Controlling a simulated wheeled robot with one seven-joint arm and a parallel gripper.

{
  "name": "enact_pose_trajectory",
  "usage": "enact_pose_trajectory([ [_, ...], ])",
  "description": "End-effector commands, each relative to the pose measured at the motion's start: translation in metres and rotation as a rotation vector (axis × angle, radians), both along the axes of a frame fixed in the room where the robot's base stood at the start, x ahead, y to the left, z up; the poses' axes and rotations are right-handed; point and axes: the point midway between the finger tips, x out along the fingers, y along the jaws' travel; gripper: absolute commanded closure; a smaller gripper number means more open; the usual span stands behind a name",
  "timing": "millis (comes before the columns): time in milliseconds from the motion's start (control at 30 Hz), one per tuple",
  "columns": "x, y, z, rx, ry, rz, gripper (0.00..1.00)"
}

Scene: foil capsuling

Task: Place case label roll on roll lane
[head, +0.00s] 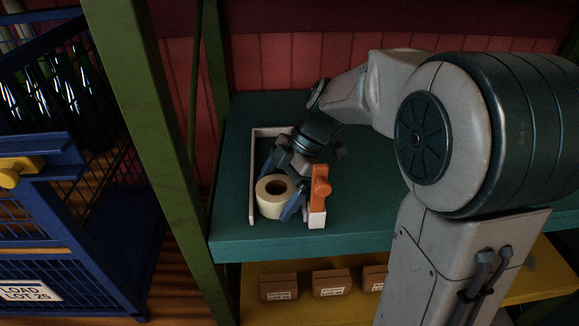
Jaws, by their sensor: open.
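The case label roll (271,207) is a cream roll with a dark centre hole. It sits on the teal shelf inside the roll lane, whose white rail (252,180) runs along its left side. My gripper (279,195) is at the roll, with blue fingers on either side of it and the arm reaching in from the right. The gripper is open; whether a finger touches the roll I cannot tell. An orange piece (320,187) on a white block stands at the front right of the lane.
A green upright post (151,120) stands left of the shelf. A blue cage (70,250) with dark bottles is further left. Small brown boxes (331,283) sit on the yellow shelf below. The teal shelf (365,215) has bare room to the right of the lane.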

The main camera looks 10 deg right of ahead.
Motion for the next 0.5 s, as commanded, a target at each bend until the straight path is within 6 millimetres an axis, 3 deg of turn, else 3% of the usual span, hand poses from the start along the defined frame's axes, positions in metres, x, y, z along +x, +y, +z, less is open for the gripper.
enact_pose_trajectory([
  [500, 0.020, -0.052, 0.084, -0.001, -0.004, -0.004, 0.08],
])
